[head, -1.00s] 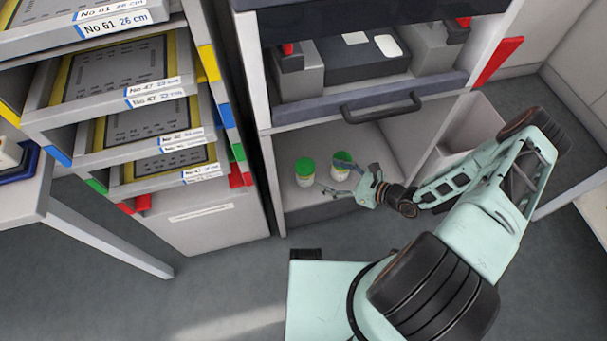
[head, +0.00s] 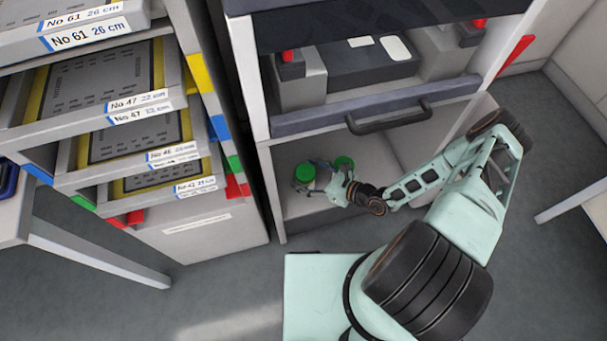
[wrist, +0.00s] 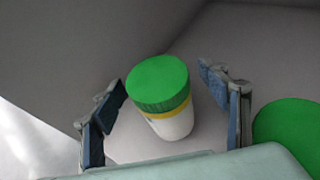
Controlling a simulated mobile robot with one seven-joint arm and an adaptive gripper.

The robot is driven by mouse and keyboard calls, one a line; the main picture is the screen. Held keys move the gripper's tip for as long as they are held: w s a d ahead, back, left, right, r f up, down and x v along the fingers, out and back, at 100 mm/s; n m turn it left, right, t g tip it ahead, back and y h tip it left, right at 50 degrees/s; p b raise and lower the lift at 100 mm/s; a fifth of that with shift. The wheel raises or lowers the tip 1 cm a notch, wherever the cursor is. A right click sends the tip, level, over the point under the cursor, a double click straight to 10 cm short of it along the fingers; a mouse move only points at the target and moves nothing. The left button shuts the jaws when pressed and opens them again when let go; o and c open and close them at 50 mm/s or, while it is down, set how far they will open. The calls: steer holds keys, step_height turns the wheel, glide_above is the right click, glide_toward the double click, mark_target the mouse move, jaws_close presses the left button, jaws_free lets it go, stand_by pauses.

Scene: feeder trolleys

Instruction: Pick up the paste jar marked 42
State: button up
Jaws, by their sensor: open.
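Two white paste jars with green lids stand upright in the cabinet's lower compartment. My gripper (head: 303,177) is open with its fingers on either side of the left jar (head: 304,172). In the wrist view one jar (wrist: 164,95), with a yellow band under its lid, shows between my two open fingers (wrist: 160,90), with a gap on each side. The right jar (head: 343,162) is beside it, partly hidden by my gripper. A second green lid (wrist: 290,137) shows at the right edge of the wrist view, close by one finger. No number is readable on either jar.
A drawer with a dark handle (head: 388,119) hangs above the compartment. The compartment floor (head: 300,212) is bare in front of the jars. A rack of labelled stencil trays (head: 150,155) stands at left, and a table (head: 80,245) is at lower left.

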steer(key=shift+w+a, duration=0.15)
jaws_close()
stand_by(0.5)
